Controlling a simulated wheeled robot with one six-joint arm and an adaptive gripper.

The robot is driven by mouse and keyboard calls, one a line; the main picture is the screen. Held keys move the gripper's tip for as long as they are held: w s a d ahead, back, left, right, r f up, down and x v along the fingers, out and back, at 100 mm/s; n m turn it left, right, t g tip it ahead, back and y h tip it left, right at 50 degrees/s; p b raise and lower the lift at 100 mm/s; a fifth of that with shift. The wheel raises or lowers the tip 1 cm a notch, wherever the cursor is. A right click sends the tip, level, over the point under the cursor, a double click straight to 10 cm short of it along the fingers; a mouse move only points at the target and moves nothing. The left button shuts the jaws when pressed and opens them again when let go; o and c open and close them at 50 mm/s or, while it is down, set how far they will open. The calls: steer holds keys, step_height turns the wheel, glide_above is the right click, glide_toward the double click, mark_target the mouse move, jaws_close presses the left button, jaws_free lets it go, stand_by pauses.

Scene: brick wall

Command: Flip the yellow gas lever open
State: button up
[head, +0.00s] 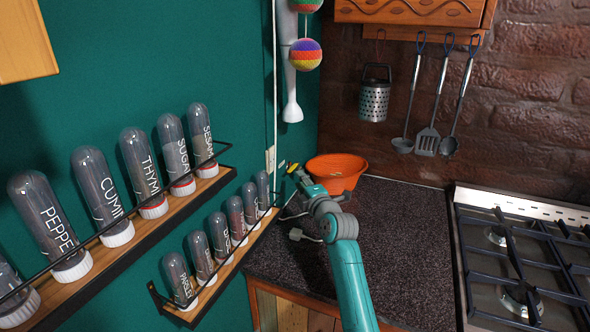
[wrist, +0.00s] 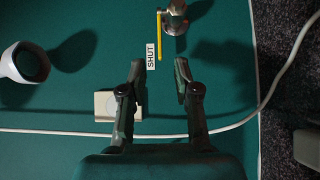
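The yellow gas lever (wrist: 159,36) is a thin straight bar in the wrist view. It lies beside a metal pipe fitting (wrist: 175,16), next to a white label (wrist: 151,46) that reads SHUT. My gripper (wrist: 160,76) is open and empty, its two fingers apart. The lever's near end lies just beyond the fingertips, roughly in line with the gap between them. I see no contact.
A white wall socket (wrist: 106,106) and a white cable (wrist: 60,131) are close to my gripper. An orange bowl (head: 336,172) stands right of the gripper on the dark counter (head: 400,225). Shelves of spice jars (head: 142,165) are at the left, a gas hob (head: 520,260) at the right.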

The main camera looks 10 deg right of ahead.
mark_target(291, 169)
steer(key=w, duration=0.2)
steer(key=w+a, duration=0.1)
steer(key=w, duration=0.5)
steer(key=shift+w+a, duration=0.2)
steer(key=shift+w, duration=0.05)
jaws_close()
